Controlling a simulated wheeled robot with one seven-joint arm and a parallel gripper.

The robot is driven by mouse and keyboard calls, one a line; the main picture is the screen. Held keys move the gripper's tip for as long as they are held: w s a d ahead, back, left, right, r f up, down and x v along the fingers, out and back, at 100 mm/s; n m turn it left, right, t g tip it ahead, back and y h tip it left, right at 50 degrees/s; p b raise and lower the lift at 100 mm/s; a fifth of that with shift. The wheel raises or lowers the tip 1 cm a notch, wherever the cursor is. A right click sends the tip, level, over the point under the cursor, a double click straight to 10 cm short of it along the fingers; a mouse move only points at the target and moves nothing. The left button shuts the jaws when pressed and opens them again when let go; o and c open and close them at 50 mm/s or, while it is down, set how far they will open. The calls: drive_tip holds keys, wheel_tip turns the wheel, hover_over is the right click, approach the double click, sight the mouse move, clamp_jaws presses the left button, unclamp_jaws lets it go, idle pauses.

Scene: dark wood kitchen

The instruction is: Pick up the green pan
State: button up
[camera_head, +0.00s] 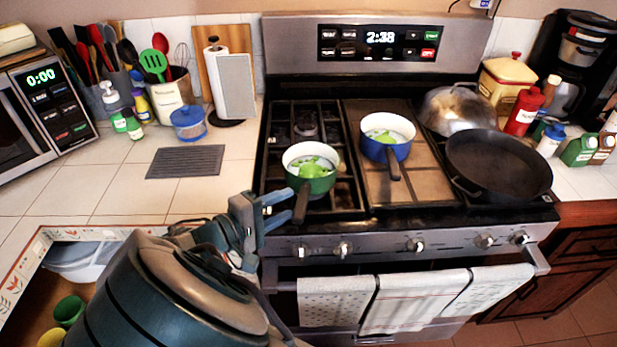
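The green pan (294,156) sits on the left front burner of the stove (350,205). It has a cream inside with green contents and a dark handle (301,203) that points toward me. My gripper (286,207) is just left of the handle, at the stove's front edge. Its two blue-grey fingers point right toward the handle and are spread apart, with a gap between them. They look empty, and I cannot tell whether a fingertip touches the handle.
A blue pan (389,151) stands right of the green pan, its handle also toward me. A black skillet (498,165) and a metal lid (458,108) are farther right. A grey mat (186,162) lies on the left counter. An open drawer (35,262) is at lower left.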

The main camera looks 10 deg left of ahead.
sight(303, 193)
drive_tip(key=shift+p+x, duration=0.4)
drive_tip(key=shift+x, duration=2.6)
drive_tip(key=shift+r, duration=0.25)
clamp_jaws()
